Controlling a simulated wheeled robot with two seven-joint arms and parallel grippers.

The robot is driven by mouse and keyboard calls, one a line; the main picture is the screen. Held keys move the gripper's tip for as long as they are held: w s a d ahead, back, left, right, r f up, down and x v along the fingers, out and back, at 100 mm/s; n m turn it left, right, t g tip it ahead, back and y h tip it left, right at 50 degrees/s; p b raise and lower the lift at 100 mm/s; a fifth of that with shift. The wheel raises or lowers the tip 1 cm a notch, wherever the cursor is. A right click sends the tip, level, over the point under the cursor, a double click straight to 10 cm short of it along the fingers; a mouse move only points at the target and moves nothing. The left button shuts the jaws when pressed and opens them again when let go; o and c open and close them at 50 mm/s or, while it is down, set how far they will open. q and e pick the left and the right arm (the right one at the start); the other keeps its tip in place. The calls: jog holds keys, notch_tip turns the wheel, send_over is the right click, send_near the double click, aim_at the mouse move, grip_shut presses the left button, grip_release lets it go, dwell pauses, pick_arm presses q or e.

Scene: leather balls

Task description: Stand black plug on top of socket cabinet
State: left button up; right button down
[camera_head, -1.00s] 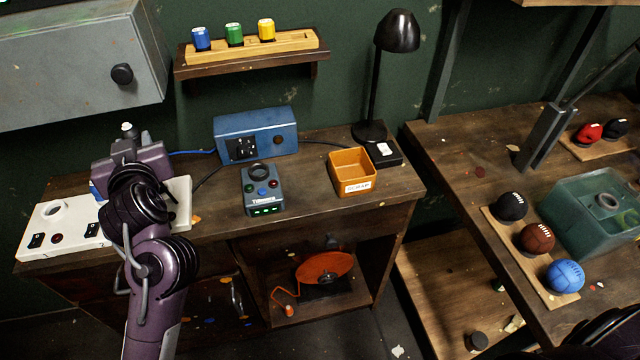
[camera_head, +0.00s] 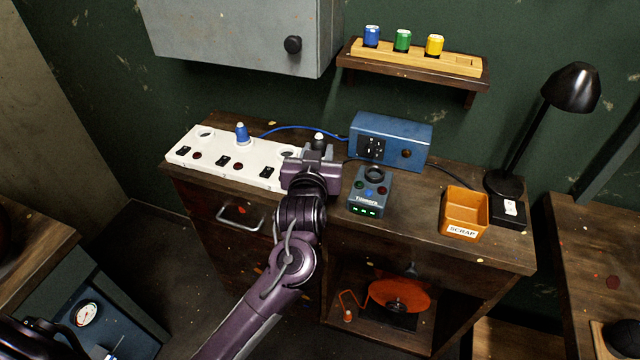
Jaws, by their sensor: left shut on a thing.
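My left gripper (camera_head: 316,156) is shut on the black plug (camera_head: 319,140). Only the plug's pale tip and a little dark body show above the jaws; the rest is hidden. The gripper is by the right end of the white socket strip (camera_head: 255,172), left of the grey button box. Its height above the bench is hard to tell. The strip lies on the wooden cabinet (camera_head: 420,222), which has a drawer and an open shelf. A blue plug (camera_head: 241,133) stands upright on the strip, with a blue cable running right. My right gripper is not in view.
A blue socketed box (camera_head: 400,133), a grey button box (camera_head: 369,192), an orange scrap bin (camera_head: 464,208) and a black lamp (camera_head: 572,88) stand on the cabinet. A grey wall cabinet (camera_head: 235,38) and a shelf with several coloured cans (camera_head: 403,40) are above.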

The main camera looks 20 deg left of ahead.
pick_arm(q)
notch_tip(320, 180, down, 9)
jog(key=shift+f, duration=0.1)
dwell(0.3)
jog(key=o, duration=0.9)
jog(key=shift+f, duration=0.1)
jog(key=shift+r, duration=0.2)
jog(key=v, duration=1.2)
jog(key=shift+b, duration=0.4)
jog(key=shift+f, duration=0.1)
